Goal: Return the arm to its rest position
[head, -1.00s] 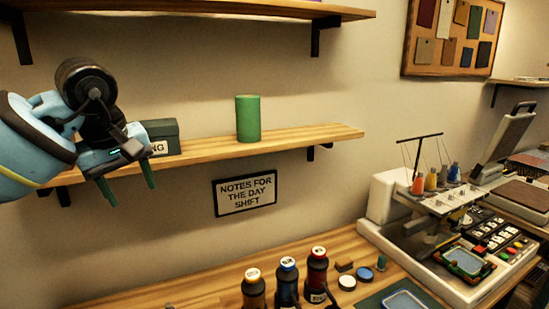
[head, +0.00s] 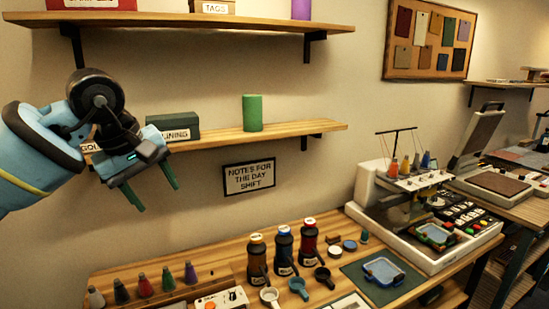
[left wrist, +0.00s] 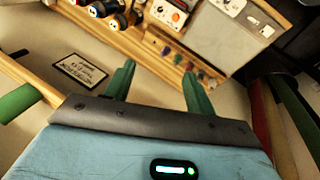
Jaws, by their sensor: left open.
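My left gripper (head: 150,190) is at the left of the head view, in front of the lower wall shelf (head: 285,133). Its two green fingers are apart and nothing is between them. In the left wrist view the open fingers (left wrist: 158,85) also show empty, with the wall sign and the worktable beyond them. A green cylinder (head: 252,113) stands upright on the lower shelf, to the right of my gripper and apart from it. My right gripper is not in view.
A dark box labelled LINING (head: 173,127) sits on the lower shelf close behind my left arm. Below, the worktable (head: 215,262) holds dark bottles (head: 284,251), small cups, thread cones (head: 145,286) and an embroidery machine (head: 400,195). The wall around the notes sign (head: 249,177) is clear.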

